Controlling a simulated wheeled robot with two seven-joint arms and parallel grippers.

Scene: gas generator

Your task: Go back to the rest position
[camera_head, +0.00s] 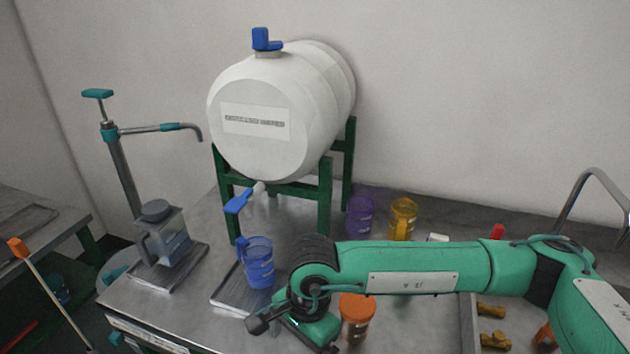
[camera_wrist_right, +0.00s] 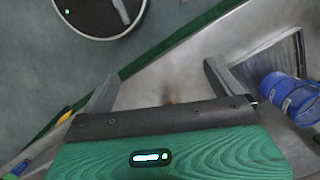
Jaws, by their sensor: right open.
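My right arm, green, comes in from the right in the head view and reaches across the bench. Its gripper points down near the front edge, with its fingertips hidden in that view. In the right wrist view my right gripper (camera_wrist_right: 158,85) is open, with its two grey fingers wide apart and nothing between them. A blue measuring jug (camera_head: 257,262) stands below the tank's blue tap, left of the gripper. It also shows at the right of the wrist view (camera_wrist_right: 290,95), apart from the finger. My left gripper is not in view.
A white tank (camera_head: 250,120) rests on a green stand (camera_head: 325,195). Purple (camera_head: 360,216) and yellow (camera_head: 403,220) jugs stand behind my right arm. An orange-lidded jar (camera_head: 357,315) is close beside the gripper. A hand pump (camera_head: 122,165) and a square jug (camera_head: 163,238) stand at the left.

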